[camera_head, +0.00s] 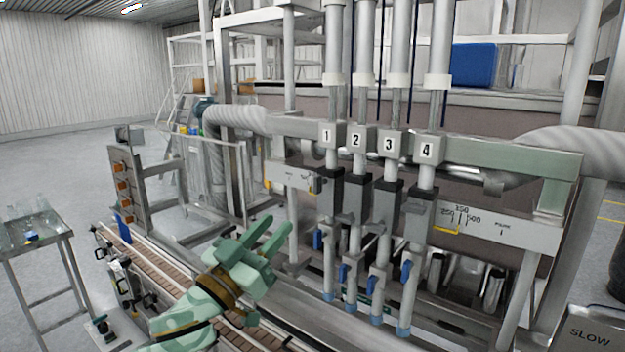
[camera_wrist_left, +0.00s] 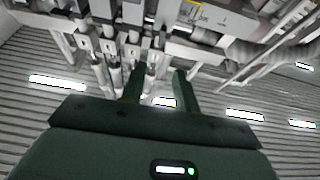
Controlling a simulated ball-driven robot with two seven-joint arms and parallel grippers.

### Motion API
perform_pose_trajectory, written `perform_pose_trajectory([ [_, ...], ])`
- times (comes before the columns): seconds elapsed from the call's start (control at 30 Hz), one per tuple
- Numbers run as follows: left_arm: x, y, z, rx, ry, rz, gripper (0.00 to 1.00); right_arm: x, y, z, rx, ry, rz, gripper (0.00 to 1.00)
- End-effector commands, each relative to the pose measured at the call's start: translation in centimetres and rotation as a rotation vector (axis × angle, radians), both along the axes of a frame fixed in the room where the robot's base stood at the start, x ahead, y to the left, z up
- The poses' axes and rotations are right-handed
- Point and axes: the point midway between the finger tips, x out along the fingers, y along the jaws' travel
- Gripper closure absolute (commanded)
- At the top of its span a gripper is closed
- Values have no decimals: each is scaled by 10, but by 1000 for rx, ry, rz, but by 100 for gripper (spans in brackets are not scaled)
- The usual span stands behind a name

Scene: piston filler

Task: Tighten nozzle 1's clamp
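Nozzle 1 (camera_head: 328,260) is the leftmost of the upright filler tubes, under the label plate marked 1 (camera_head: 327,135). A dark block (camera_head: 331,186) sits around its upper part, with a small knob (camera_head: 314,184) on the block's left side. I cannot tell for sure which part is the clamp. My left gripper (camera_head: 276,227) is open and empty, left of nozzle 1 and apart from it, above the conveyor. In the left wrist view its two fingers (camera_wrist_left: 157,85) stand apart with nozzle tubes beyond them. My right gripper is not in view.
Nozzles 2 (camera_head: 354,265), 3 (camera_head: 380,255) and 4 (camera_head: 411,280) stand close to the right of nozzle 1. A conveyor (camera_head: 165,283) runs below. A metal side table (camera_head: 35,245) stands at the left.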

Motion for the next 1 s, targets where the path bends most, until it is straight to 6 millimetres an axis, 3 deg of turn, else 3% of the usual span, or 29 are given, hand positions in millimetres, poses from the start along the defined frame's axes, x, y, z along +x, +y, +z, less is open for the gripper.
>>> perform_pose_trajectory([
  [0.3,61,-45,35,0,0,1,69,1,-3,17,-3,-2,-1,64],
  [0.5,88,-63,46,-1,0,2,69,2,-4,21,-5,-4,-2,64],
  [0.93,98,-71,50,1,1,2,69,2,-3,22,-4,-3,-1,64],
  [0.97,98,-71,50,1,1,2,72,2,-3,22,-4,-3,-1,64],
  [1.0,98,-71,50,1,1,2,83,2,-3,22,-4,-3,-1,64],
])
